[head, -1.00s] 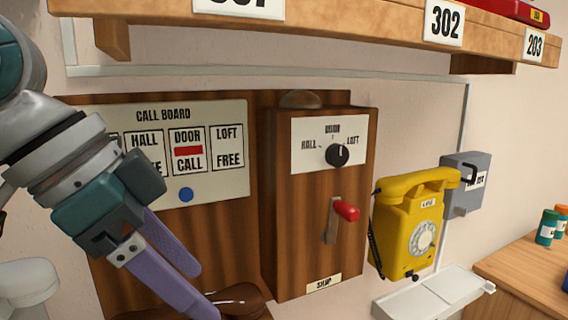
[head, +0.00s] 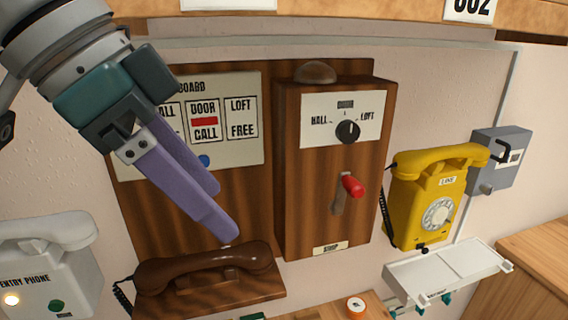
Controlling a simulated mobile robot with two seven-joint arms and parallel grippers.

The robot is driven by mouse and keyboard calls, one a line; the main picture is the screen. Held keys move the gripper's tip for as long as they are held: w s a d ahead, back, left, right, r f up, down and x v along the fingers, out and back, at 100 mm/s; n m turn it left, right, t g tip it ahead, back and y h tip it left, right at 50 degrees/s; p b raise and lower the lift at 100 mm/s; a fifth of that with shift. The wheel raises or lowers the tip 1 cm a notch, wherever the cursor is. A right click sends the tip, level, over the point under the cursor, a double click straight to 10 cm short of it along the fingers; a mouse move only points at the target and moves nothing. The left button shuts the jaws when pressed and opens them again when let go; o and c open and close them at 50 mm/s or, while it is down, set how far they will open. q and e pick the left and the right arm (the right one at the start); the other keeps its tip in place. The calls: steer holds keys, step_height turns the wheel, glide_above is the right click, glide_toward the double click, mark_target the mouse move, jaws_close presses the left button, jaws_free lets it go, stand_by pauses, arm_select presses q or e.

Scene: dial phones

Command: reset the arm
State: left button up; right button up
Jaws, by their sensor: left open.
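My left gripper (head: 229,215) hangs in front of the wooden call board, its two purple fingers pointing down and right. The fingers are apart, with nothing seen between them. The fingertips show just above a brown telephone handset (head: 205,266) resting on its wooden base; I cannot tell whether they touch it. The call board panel (head: 245,148) shows a red mark at DOOR CALL, and my gripper covers part of its left side. Right of it is a wooden box with a black selector knob (head: 348,132) and a red-tipped lever (head: 352,187). My right gripper is not in view.
A yellow dial phone (head: 424,205) hangs right of the box, beside a grey box (head: 500,160). A white entry phone (head: 45,262) is at lower left. A wooden shelf (head: 350,20) runs across the top. A white tray (head: 450,272) sits at lower right.

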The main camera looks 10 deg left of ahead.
arm_select(q)
steer(key=s+d+f+n, duration=0.3)
steer(key=s+f, duration=0.4)
steer(key=f, duration=0.2)
steer(key=s+a+f+n+y, duration=0.2)
steer(key=s+a+n, duration=0.15)
steer(key=s, duration=0.25)
steer(key=s+a+f+n+y, duration=0.3)
steer(key=s+a, duration=0.2)
step_height(320, 180, up, 21)
steer(key=p, duration=2.1)
steer(key=shift+w+d+r+m, duration=0.2)
steer(key=shift+w+d+m, duration=0.05)
steer(key=shift+m, duration=0.1)
